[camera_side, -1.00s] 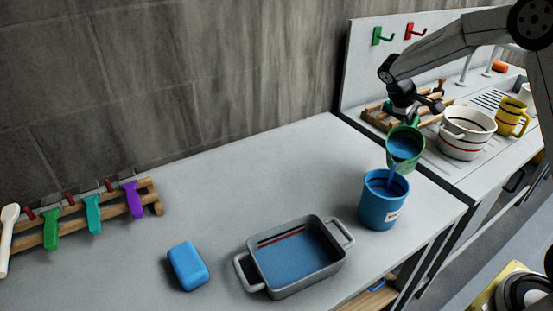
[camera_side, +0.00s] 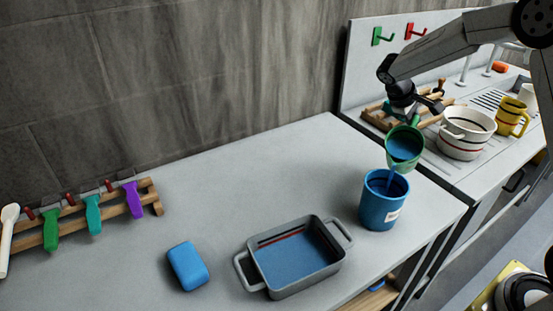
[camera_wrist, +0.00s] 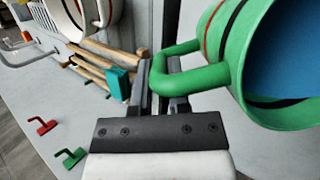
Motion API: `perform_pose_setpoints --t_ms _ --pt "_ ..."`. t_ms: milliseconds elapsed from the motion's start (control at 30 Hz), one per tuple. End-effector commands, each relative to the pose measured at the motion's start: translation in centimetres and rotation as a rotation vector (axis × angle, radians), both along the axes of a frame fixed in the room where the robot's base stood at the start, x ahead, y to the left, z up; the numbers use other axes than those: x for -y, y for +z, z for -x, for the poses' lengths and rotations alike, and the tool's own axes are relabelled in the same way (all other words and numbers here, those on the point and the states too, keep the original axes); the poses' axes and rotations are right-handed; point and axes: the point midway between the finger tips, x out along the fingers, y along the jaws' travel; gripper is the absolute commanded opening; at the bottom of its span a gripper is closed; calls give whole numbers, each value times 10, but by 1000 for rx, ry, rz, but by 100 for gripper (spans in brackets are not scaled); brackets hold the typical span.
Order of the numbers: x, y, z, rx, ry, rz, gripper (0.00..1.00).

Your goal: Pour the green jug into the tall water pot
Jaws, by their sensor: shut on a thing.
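The green jug (camera_side: 404,146) is tilted over the tall blue pot (camera_side: 383,206), with blue water inside it. A thin blue stream runs from the jug's lip into the pot. The pot stands upright on the counter with a white label on its side; its water level is hard to make out. My gripper (camera_side: 408,112) is above the jug. In the wrist view my gripper (camera_wrist: 160,88) is shut on the handle of the green jug (camera_wrist: 222,45), whose blue contents show at the right.
A grey tray (camera_side: 333,266) with blue liquid and a blue block (camera_side: 187,266) lie left of the pot. A white pot (camera_side: 463,146) and yellow mug (camera_side: 511,117) stand to the right. A rack (camera_side: 150,196) holds several coloured-handled tools. The counter's back middle is clear.

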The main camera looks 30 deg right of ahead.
Motion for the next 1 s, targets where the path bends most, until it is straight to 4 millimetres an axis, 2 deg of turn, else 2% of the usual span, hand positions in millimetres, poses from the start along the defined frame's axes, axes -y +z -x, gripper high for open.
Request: perform_pose_setpoints --t_ms 1000 --pt "-5 7 2 16 1 37 0"
